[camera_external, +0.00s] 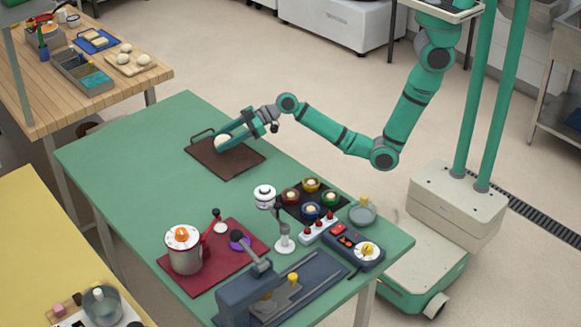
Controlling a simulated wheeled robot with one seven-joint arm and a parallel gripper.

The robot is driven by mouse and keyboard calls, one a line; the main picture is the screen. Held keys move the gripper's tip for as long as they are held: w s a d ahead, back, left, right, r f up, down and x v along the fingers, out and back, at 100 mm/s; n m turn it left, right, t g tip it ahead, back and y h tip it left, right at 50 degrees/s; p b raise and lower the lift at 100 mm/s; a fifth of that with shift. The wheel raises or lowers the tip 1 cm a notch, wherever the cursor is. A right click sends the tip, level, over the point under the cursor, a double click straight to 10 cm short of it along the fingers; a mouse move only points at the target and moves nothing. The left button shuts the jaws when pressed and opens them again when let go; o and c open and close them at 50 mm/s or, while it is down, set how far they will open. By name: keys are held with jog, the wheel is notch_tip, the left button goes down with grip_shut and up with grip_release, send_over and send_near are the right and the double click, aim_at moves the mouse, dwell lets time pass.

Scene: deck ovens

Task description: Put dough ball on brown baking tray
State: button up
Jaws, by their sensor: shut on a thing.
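A pale dough ball (223,142) is between the fingers of my gripper (228,139), which is shut on it. The gripper reaches in from the right, low over the brown baking tray (232,164). The tray lies flat on the green table, with a dark handle at its upper left edge. The ball shows over the upper left part of the tray. I cannot tell whether it touches the tray. The fingers partly hide the ball.
On the green table (125,160), a tray of coloured cups (298,204), a red mat (165,262) with a pot (184,252), and a grey press (245,297) stand nearer. A wooden table (125,88) at upper left holds several dough balls on a board. The green table's left part is clear.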

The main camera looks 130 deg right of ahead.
jog(key=shift+f, duration=1.6)
jog(key=shift+f, duration=0.1)
jog(key=o, duration=1)
jog(key=v, duration=1.1)
jog(key=shift+s+a+r, duration=0.15)
jog(key=shift+s+r, duration=0.05)
jog(key=shift+s, duration=0.2)
jog(key=shift+a, duration=0.1)
